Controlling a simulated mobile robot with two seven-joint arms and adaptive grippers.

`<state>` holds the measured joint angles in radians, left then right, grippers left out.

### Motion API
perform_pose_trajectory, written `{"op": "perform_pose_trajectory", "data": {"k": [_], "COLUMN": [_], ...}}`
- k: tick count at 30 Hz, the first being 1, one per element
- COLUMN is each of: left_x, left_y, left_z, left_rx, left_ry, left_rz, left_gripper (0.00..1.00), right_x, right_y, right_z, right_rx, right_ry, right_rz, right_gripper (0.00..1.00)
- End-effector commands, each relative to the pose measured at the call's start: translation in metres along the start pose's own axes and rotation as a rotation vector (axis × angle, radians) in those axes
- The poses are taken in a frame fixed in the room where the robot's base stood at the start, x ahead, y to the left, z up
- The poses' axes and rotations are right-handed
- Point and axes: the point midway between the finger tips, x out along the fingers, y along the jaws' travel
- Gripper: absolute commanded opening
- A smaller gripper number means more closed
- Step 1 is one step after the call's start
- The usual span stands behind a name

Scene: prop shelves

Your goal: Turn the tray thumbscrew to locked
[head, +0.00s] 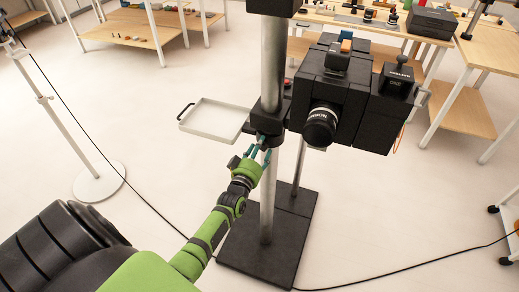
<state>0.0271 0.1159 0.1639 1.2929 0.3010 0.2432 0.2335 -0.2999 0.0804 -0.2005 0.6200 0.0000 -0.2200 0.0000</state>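A shallow white tray (214,119) with a black handle sticks out to the left from a black clamp (268,122) on the metal column. The tray thumbscrew seems to be the small dark knob (261,139) at the lower front of this clamp; its marking is too small to read. My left gripper (259,153), with teal fingers, is just below and in front of the knob. Its fingers look apart, with nothing seen between them. I cannot tell whether they touch the knob. My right gripper is not in view.
A black camera (340,85) is mounted right of the column. The column stands on a dark base plate (264,244). A thin stand with a white round foot (99,184) is at left. Wooden tables (128,28) stand behind. A black cable crosses the floor.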

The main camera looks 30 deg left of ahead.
Motion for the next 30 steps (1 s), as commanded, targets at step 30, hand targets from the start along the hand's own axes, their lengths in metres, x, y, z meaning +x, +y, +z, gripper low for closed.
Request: {"op": "perform_pose_trajectory", "data": {"k": [30], "left_x": [-0.121], "left_y": [-0.001], "left_z": [-0.001], "left_rx": [-0.001], "left_ry": [0.002], "left_rz": [0.0], "left_gripper": [0.55], "right_x": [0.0], "right_y": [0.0], "right_z": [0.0], "right_rx": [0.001], "right_ry": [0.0], "right_rz": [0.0], "right_gripper": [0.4]}}
